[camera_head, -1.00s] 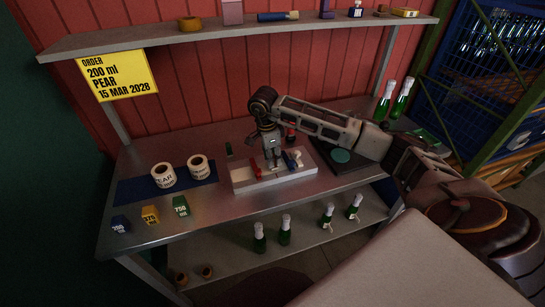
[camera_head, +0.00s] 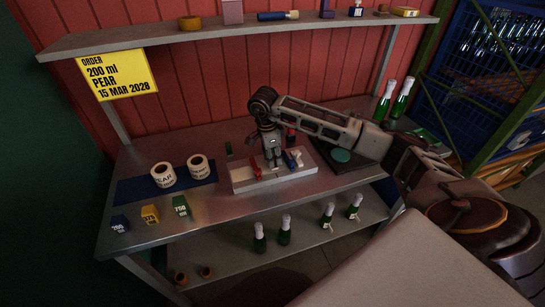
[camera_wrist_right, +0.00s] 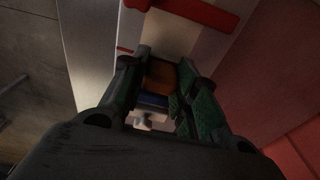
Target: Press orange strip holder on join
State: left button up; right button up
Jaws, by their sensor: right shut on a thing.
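The white fixture block (camera_head: 245,182) lies on the metal bench, with a red part (camera_head: 254,165) and a blue part (camera_head: 290,161) on it. My right gripper (camera_head: 273,162) points down over the middle of the block, between these two parts. In the right wrist view, its fingers (camera_wrist_right: 166,88) are close around an orange-brown piece (camera_wrist_right: 161,74), which appears to be the orange strip holder. A blue part (camera_wrist_right: 153,100) shows next to it. The join itself is hidden by the gripper and cannot be made out. My left gripper is out of view.
Two label rolls (camera_head: 163,175) stand on a dark blue mat (camera_head: 130,192) at left. Blue, yellow and green size blocks (camera_head: 150,215) stand at the front left. A dark pad with a green disc (camera_head: 341,155) lies right of the fixture. Bottles (camera_head: 401,98) stand at the back right.

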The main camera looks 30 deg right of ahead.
jog(key=shift+f+b, duration=0.35)
jog(key=shift+f, duration=0.15)
dwell(1.1)
jog(key=shift+r+p, duration=1.8)
jog(key=shift+r, duration=1.75)
